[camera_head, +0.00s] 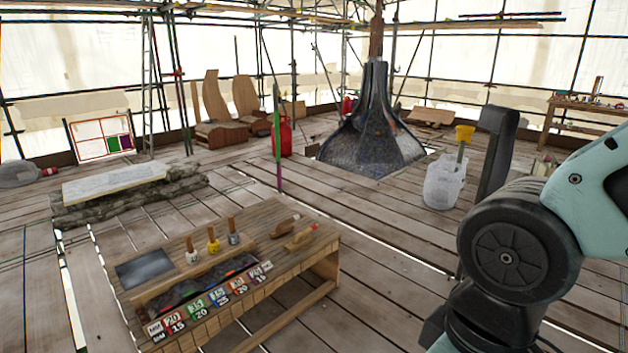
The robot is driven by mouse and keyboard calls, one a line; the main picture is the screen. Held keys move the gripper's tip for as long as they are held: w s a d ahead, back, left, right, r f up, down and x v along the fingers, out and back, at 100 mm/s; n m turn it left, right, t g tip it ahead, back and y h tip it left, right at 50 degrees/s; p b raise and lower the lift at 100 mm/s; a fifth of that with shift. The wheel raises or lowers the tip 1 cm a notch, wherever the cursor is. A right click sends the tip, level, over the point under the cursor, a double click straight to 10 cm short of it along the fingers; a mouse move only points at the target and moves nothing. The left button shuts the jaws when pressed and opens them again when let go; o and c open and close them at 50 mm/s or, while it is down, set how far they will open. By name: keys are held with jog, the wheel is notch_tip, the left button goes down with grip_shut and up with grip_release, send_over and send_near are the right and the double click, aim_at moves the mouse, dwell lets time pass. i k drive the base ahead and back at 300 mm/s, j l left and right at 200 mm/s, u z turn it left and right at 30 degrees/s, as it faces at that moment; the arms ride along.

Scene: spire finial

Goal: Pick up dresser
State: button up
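A low wooden bench (258,217) stands at the front, left of the middle. Two wooden tools lie at its right end: a dark-handled one (284,226) at the back and a paler one with a reddish tip (301,238) nearer the front. Either may be the dresser; I cannot tell which. Several wooden-handled tools stand upright behind the bench's sunken tray, including one with a yellow collar (213,240). Part of my arm shows at the lower right, apart from the bench. My gripper is out of view.
Numbered tags (196,304) line the bench's front edge. A dark spire (372,125) rises through an opening in the plank floor. A green-and-purple post (278,150) stands behind the bench. A whitish container (445,182) stands right. Bare planks lie between bench and arm.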

aim_at(302, 238)
jog(key=i, duration=1.45)
jog(key=i+l+u, duration=0.1)
jog(key=i+u, duration=0.3)
jog(key=i+l+u, duration=0.25)
jog(key=i+u, duration=0.2)
jog(key=i+l+u, duration=0.2)
jog(key=u, duration=0.15)
jog(key=i+l+u, duration=0.15)
jog(key=l+u, duration=0.2)
jog(key=i+l+u, duration=0.15)
jog(key=l+u, duration=0.2)
